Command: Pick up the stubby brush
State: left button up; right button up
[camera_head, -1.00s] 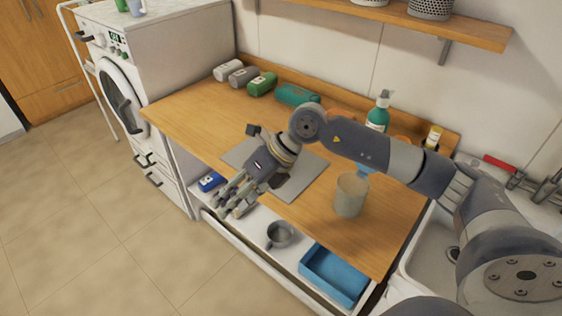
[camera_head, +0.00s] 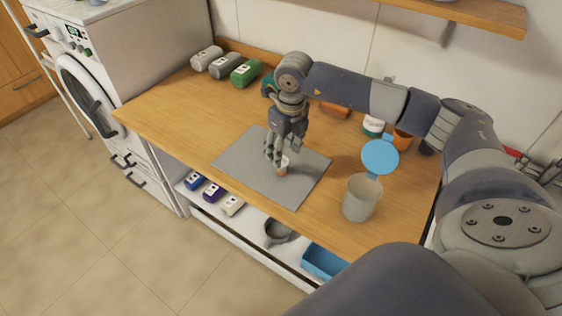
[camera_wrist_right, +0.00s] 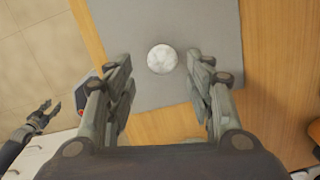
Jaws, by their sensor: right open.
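The stubby brush (camera_head: 282,168) stands upright on the grey mat (camera_head: 240,160), small and brownish with a pale top, partly hidden by my right gripper's fingers in the head view. In the right wrist view its round whitish top (camera_wrist_right: 161,59) shows from above, between the lines of the fingers and a little beyond their tips. My right gripper (camera_head: 274,155) points down over it; it also shows in the right wrist view (camera_wrist_right: 160,75), with its fingers apart and nothing held. My left gripper (camera_wrist_right: 44,114) shows only in the right wrist view, off to the left, its fingers apart.
A beige cup (camera_head: 361,199) stands right of the mat, with a round blue paddle-like thing (camera_head: 380,157) above it. Several bottles (camera_head: 246,72) lie along the back. The worktop left of the mat is clear.

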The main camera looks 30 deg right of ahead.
aim_at(283, 160)
jog(key=shift+w+f, duration=0.15)
jog(key=shift+f, duration=0.55)
jog(key=shift+w+f+p, duration=0.1)
jog(key=shift+f+p, duration=0.3)
jog(key=shift+p, duration=0.15)
notch_tip(283, 160, down, 4)
jog(key=shift+w+d+r+p, duration=0.15)
jog(key=shift+r+p, duration=0.1)
jog(key=shift+p, duration=0.65)
jog(key=shift+f, duration=0.3)
jog(key=shift+w+f, duration=0.1)
jog(key=shift+f, duration=0.05)
jog(key=shift+c, duration=0.3)
pick_arm(q)
jog(key=r, duration=0.1)
jog(key=s+r, duration=0.1)
jog(key=r, duration=0.1)
pick_arm(e)
jog(key=c, duration=1)
